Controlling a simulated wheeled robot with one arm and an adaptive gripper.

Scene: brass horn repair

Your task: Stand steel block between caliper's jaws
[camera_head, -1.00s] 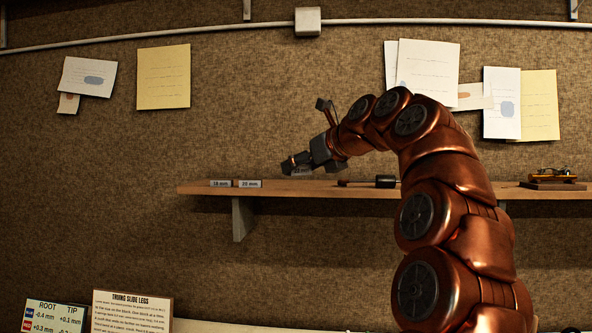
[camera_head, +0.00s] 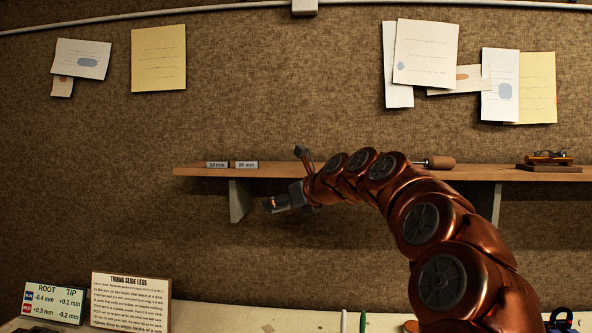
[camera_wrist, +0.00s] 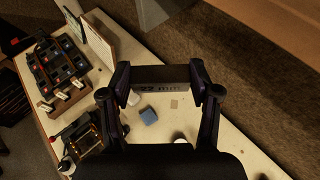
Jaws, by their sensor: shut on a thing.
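My gripper (camera_head: 270,204) is shut on a dark steel block (camera_wrist: 162,77). In the head view the gripper shows just below the shelf's edge, pointing left, and the block is hard to make out. Two more labelled blocks, 18 mm (camera_head: 217,165) and 20 mm (camera_head: 246,165), stand on the shelf. I cannot clearly identify the caliper in either view.
The wooden shelf (camera_head: 330,172) crosses the wall.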

